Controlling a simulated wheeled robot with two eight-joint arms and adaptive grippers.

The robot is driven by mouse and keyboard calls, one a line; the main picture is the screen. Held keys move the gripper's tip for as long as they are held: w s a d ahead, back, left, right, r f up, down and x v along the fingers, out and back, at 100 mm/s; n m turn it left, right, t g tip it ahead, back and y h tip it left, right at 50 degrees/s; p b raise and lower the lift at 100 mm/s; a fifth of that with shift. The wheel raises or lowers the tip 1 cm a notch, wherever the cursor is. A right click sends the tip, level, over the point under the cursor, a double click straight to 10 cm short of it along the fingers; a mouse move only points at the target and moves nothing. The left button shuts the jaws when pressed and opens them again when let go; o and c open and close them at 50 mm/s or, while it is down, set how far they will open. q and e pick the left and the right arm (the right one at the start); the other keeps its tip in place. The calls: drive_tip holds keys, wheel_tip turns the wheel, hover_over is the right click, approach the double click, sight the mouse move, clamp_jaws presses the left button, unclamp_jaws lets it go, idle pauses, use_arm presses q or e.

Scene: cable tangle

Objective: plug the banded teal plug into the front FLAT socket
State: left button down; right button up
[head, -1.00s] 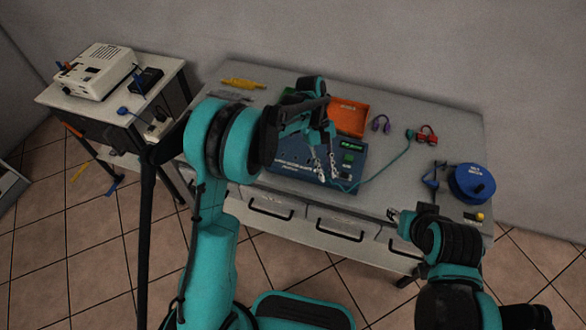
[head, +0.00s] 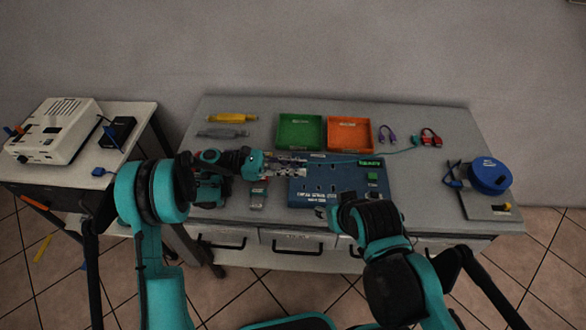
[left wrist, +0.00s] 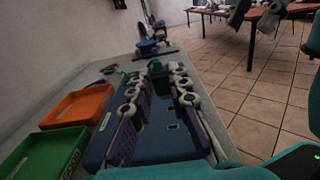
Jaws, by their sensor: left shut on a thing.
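The blue socket board (head: 345,188) lies mid-table with several dark sockets; no FLAT label is readable. My left gripper (head: 300,166) reaches in from the left over the back left part of the board. In the left wrist view its fingers (left wrist: 160,78) are shut on a small teal plug (left wrist: 157,68), above the board (left wrist: 158,145). The plug's bands and prongs are too small to make out. A teal cable (head: 375,158) runs from near the left fingertips to the right along the back. My right gripper (head: 324,212) is at the board's front edge; its jaws are unclear.
Green (head: 300,131) and orange (head: 350,134) trays stand behind the board. Purple (head: 387,134) and red (head: 431,138) items lie back right. A blue reel (head: 490,175) stands far right. Yellow (head: 231,118) and grey tools lie back left.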

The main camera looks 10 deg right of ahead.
sight(296, 187)
use_arm(q)
drive_tip(key=shift+d+f, duration=0.1)
drive_tip(key=shift+f, duration=0.35)
drive_tip(key=shift+f+b, duration=1.2)
drive_tip(key=shift+f, duration=0.85)
drive_tip(key=shift+b, duration=0.45)
drive_tip(key=shift+s+f+b, duration=0.1)
drive_tip(key=shift+f+b, duration=0.6)
drive_tip(key=shift+f, duration=0.3)
drive_tip(key=c, duration=1.4)
unclamp_jaws()
drive_tip(key=shift+o, duration=0.2)
